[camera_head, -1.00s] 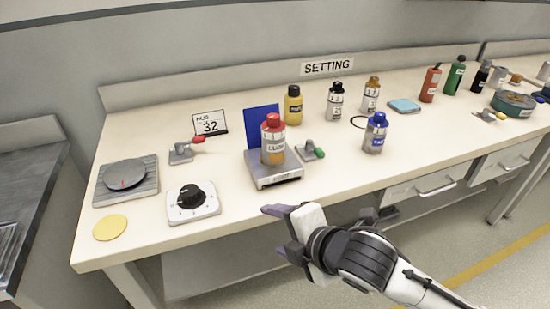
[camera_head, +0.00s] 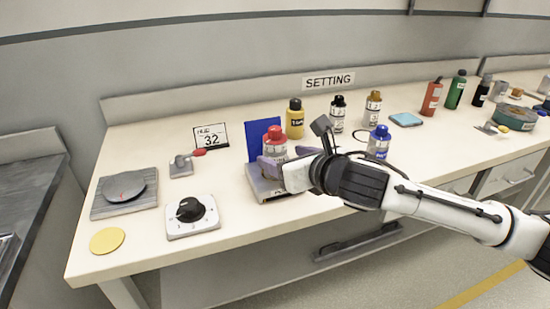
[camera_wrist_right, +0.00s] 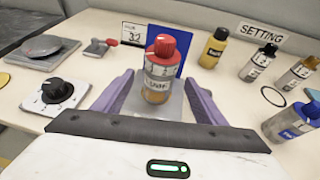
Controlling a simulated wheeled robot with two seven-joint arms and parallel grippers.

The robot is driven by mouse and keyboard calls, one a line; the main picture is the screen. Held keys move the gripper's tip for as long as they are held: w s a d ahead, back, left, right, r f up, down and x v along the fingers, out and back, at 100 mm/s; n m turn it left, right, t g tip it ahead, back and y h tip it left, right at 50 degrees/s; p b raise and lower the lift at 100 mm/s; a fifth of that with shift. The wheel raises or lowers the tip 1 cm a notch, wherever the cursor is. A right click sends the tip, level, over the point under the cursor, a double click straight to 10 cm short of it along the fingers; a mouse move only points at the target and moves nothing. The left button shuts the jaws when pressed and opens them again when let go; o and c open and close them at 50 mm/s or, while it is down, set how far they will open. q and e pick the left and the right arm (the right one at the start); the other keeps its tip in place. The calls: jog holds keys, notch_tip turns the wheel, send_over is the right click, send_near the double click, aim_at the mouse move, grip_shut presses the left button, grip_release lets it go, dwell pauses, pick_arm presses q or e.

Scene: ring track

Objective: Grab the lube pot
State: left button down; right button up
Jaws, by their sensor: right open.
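The lube pot (camera_head: 275,145) is a bottle with a red cap and an orange and grey label. It stands upright on a small metal stand (camera_head: 268,193) with a blue back panel. In the right wrist view the pot (camera_wrist_right: 158,80) stands between the two purple fingers of my right gripper (camera_wrist_right: 157,92). The fingers are spread apart, with gaps visible on both sides of the pot. In the head view my right gripper (camera_head: 272,169) reaches the pot from the right and hides its lower part. My left gripper is not in view.
A yellow bottle (camera_head: 294,119), a black-capped bottle (camera_head: 337,114) and a blue-capped bottle (camera_head: 378,143) stand behind and right of the pot. A dial box (camera_head: 191,215), a round plate (camera_head: 124,186) and a yellow disc (camera_head: 107,241) lie to the left.

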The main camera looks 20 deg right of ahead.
aim_at(275, 155)
jog(key=b+x, duration=0.1)
jog(key=x, duration=0.4)
jog(key=shift+w+a+f, duration=0.1)
jog(key=shift+w+f, duration=0.05)
jog(key=shift+f, duration=0.05)
jog(key=c, duration=1.2)
